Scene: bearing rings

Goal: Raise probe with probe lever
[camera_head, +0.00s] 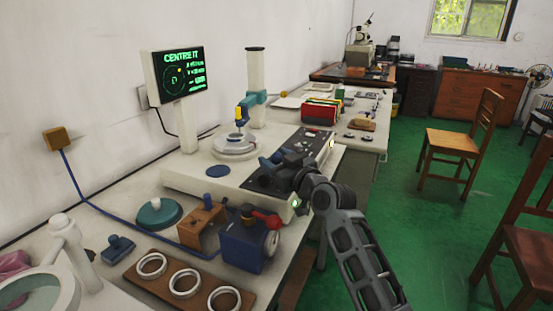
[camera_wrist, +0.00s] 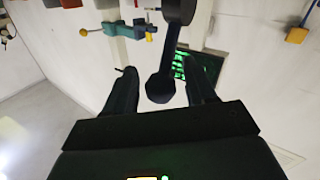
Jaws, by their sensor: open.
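The probe (camera_head: 239,113), blue with a yellow part, hangs on a teal bracket (camera_head: 252,99) on a white column, above a round table (camera_head: 235,146) with a ring on it. In the wrist view the bracket (camera_wrist: 122,30) shows at the top. A dark bar with rounded ends, apparently the probe lever (camera_wrist: 161,86), lies between the spread fingers of my gripper (camera_wrist: 158,70), with gaps on both sides. In the head view my gripper (camera_head: 277,164) is over the machine's dark panel; I cannot clearly separate the lever from the fingers there.
A monitor (camera_head: 179,74) reading "CENTRE IT" stands behind left. In front are a blue block with a red handle (camera_head: 245,241) and a wooden board (camera_head: 160,282) with several rings. Red folders (camera_head: 321,112) lie further back.

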